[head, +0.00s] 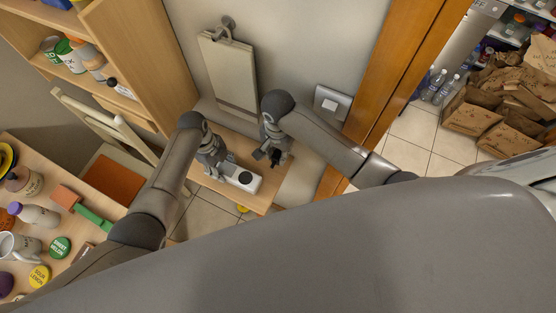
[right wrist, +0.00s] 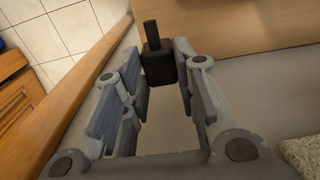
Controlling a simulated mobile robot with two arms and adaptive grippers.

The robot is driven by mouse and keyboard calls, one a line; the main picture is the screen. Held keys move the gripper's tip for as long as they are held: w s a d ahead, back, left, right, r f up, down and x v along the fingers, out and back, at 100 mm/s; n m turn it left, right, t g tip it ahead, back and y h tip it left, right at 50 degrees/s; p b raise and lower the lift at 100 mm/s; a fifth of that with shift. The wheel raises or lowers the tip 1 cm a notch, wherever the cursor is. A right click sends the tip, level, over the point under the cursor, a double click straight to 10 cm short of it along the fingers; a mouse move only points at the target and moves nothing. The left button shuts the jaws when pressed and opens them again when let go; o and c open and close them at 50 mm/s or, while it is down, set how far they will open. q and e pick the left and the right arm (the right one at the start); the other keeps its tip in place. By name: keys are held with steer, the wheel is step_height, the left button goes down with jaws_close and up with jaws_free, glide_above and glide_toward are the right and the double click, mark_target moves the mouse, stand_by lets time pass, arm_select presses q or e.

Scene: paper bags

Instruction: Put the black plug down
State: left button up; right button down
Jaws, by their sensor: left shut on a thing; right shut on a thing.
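The black plug (right wrist: 158,62) is between the fingertips of my right gripper (right wrist: 164,62), its narrow end pointing away from the palm. In the head view the plug (head: 277,158) is small and dark at the end of my right gripper (head: 271,150), above the wooden bench. My left gripper (head: 212,164) is to its left, shut on a white block with a round black spot (head: 241,178) at the bench. Its fingertips are partly hidden, so the exact grip does not show.
The wooden bench (head: 262,200) lies below both grippers, against a grey wall with a white switch plate (head: 332,103). A wooden door frame (head: 392,75) stands right. A table with bottles, cups and blocks is at left, by a chair (head: 105,125). Paper bags (head: 480,108) are far right.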

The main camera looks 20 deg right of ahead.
mark_target(277, 162)
steer(key=f, duration=0.6)
steer(key=shift+s+a, duration=0.2)
steer(key=shift+s, duration=0.05)
steer(key=shift+w+d+f, duration=0.15)
steer(key=shift+f, duration=0.3)
steer(key=shift+f, duration=0.1)
steer(key=c, duration=1.2)
jaws_free()
steer(key=shift+o, duration=0.2)
steer(key=shift+r, duration=3.9)
